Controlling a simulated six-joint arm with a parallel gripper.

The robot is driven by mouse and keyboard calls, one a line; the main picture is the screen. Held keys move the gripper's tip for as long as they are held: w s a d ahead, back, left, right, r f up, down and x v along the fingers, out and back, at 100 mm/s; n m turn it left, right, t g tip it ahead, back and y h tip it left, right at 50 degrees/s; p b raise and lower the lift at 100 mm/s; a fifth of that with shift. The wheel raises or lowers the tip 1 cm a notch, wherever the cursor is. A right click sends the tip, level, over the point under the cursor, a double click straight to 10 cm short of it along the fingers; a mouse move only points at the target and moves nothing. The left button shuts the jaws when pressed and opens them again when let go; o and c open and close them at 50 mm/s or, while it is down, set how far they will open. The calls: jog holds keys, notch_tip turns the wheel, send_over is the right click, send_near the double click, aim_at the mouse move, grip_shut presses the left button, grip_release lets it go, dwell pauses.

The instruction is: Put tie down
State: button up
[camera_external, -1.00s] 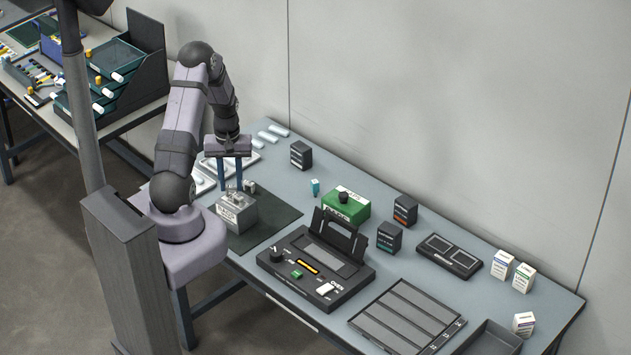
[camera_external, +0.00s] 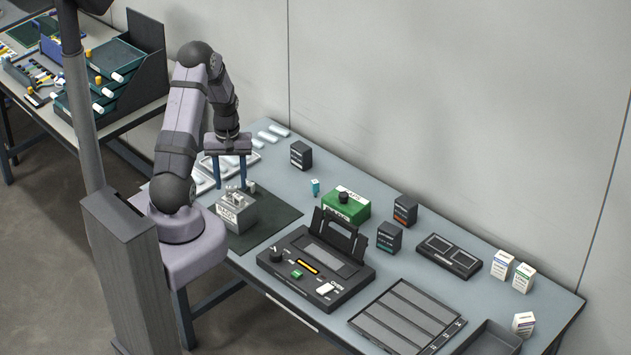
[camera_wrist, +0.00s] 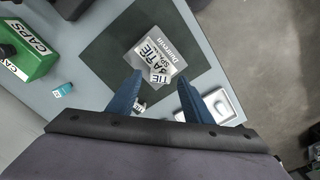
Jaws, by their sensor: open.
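The block also carries large letters, partly readable. In the external view the grey block (camera_external: 238,216) stands on a dark mat, with small pieces on its top. My gripper (camera_external: 229,187) points down with its two blue fingers apart, just behind and above the block.
The dark mat (camera_external: 280,213) lies under the block. A small pale piece (camera_external: 251,187) stands behind the block. White trays (camera_external: 203,182) lie at the back left. A black splicer-like machine (camera_external: 300,280) and a green box (camera_external: 345,208) stand to the right.

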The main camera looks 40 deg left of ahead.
aim_at(231, 187)
notch_tip(231, 187, up, 11)
jog(key=b, duration=0.3)
jog(key=shift+r, duration=0.2)
jog(key=s+d+f+m, duration=0.1)
jog(key=s+d+m, duration=0.3)
jog(key=d, duration=0.7)
jog(key=s+d+f+m, duration=0.1)
jog(key=s+d+m, duration=0.4)
jog(key=s+d, duration=0.3)
jog(key=d, duration=0.3)
jog(key=shift+f, duration=0.4)
jog(key=shift+o, duration=0.2)
